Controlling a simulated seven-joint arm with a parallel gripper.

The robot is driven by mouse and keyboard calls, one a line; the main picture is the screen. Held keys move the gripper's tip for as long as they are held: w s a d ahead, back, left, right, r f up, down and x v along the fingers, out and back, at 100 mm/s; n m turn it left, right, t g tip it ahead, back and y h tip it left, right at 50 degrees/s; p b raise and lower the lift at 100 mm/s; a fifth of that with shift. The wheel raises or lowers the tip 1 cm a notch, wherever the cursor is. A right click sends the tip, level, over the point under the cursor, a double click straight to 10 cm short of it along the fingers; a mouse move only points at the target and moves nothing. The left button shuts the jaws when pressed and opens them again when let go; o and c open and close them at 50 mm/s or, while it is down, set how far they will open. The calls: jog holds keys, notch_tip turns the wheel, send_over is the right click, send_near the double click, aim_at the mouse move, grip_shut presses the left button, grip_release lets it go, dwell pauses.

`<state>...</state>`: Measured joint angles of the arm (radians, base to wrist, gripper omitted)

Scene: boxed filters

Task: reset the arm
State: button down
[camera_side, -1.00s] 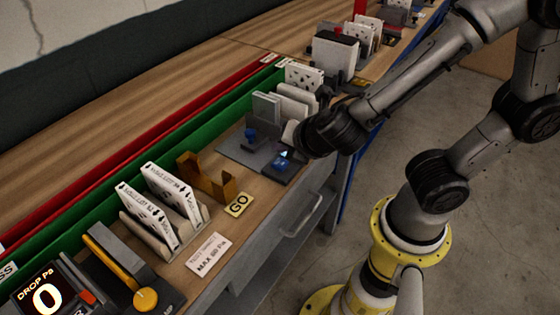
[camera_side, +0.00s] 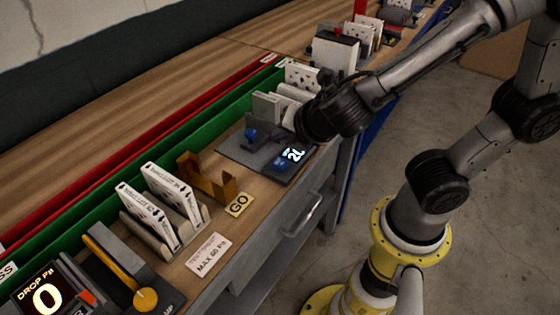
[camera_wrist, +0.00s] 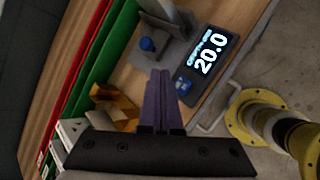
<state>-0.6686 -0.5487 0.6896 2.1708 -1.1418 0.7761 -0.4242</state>
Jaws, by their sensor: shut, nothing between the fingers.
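My gripper (camera_wrist: 159,100) is shut and empty in the wrist view, its two dark fingers side by side. In the side view the dark end of my arm hangs over the grey device at the bench's front edge, and the fingers are hard to make out there. The grey device has a blue knob (camera_wrist: 147,44), a blue button (camera_wrist: 182,86) and a lit display (camera_wrist: 208,53) reading 20.0. The display also shows in the side view (camera_side: 294,155), partly legible. I cannot tell whether the fingertips touch the device.
White boxed filters (camera_side: 172,187) stand in a rack left of a brown bracket (camera_side: 207,178) and a GO tag (camera_side: 238,204). A display (camera_side: 45,298) reads 0 by a yellow lever (camera_side: 120,265). Green (camera_side: 150,155) and red (camera_side: 130,138) rails run behind. More filters stand farther along.

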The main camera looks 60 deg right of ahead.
jog(key=s+d+r+m+g+h, duration=0.1)
jog(key=s+d+r+m, duration=0.2)
jog(key=d+m, duration=0.3)
jog(key=s+d+r+m+g, duration=0.1)
jog(key=s+d+r+m, duration=0.2)
jog(key=d+m, duration=0.2)
jog(key=s+a+m+y, duration=0.4)
jog(key=s+m, duration=0.3)
jog(key=m, duration=0.4)
jog(key=shift+a+r+g+y, duration=0.15)
jog(key=shift+a+g+y, duration=0.25)
jog(key=shift+a, duration=0.45)
